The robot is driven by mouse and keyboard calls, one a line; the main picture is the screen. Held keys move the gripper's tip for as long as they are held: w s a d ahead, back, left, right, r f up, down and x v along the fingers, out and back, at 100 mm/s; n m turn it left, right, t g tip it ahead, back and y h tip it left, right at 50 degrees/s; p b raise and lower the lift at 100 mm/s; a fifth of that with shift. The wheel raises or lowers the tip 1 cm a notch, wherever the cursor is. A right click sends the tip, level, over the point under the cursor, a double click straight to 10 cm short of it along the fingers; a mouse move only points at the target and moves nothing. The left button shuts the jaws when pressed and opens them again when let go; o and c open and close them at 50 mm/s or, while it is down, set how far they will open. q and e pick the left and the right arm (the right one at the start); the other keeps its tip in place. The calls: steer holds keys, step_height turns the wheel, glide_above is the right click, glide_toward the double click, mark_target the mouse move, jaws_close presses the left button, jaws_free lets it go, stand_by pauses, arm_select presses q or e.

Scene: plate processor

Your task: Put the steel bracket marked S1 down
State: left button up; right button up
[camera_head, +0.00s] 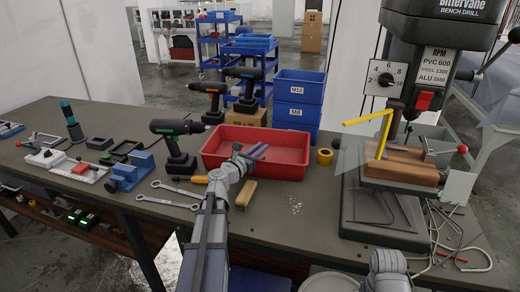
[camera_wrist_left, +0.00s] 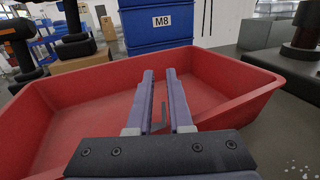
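My left gripper (camera_head: 262,150) reaches over the red tray (camera_head: 292,166), its two purple fingers pointing toward the tray's back wall. In the left wrist view the fingers (camera_wrist_left: 159,75) are close together with a narrow gap. A small dark grey angled piece (camera_wrist_left: 158,126), which looks like the steel bracket, sits between them near the finger bases. No S1 mark can be read. The red tray also fills much of the left wrist view (camera_wrist_left: 235,90). Its floor shows no other part.
Blue bins marked M10 and M8 (camera_head: 297,100) stand behind the tray. A wooden block (camera_head: 246,193) lies before the tray.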

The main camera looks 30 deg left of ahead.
arm_select(q)
steer(key=shift+o, duration=1.2)
steer(key=shift+r+p, duration=0.9)
steer(key=s, duration=1.2)
steer(key=shift+a+f+b, duration=0.3)
steer(key=shift+a, duration=0.05)
